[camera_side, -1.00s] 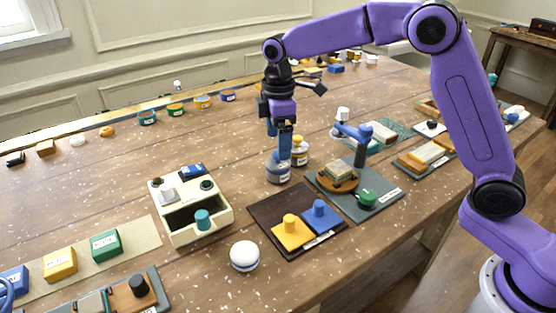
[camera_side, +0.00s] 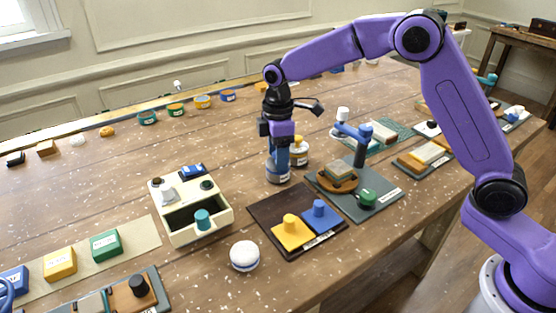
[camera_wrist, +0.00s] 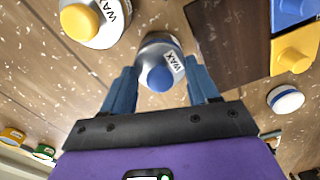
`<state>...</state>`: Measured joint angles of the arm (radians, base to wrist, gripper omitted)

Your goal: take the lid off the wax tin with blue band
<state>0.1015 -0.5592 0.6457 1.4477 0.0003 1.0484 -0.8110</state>
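The wax tin with the blue band (camera_side: 278,177) stands upright on the table, partly hidden by my fingers in the side view. In the wrist view its grey lid with a blue knob (camera_wrist: 159,78) and its WAX label face the camera, and the lid appears to be on the tin. My gripper (camera_side: 279,157) points down over the tin. In the wrist view my gripper (camera_wrist: 161,74) is open, with one blue finger on each side of the knob and a gap to it. A similar wax tin with a yellow knob (camera_wrist: 80,20) stands close by.
The yellow-knobbed tin (camera_side: 299,154) is just behind right. A dark board (camera_side: 270,205) with yellow and blue knobbed blocks lies in front. A cream drawer box (camera_side: 225,218) is left, a grey board with a blue post (camera_side: 395,192) right. A white round item (camera_side: 244,255) sits in front.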

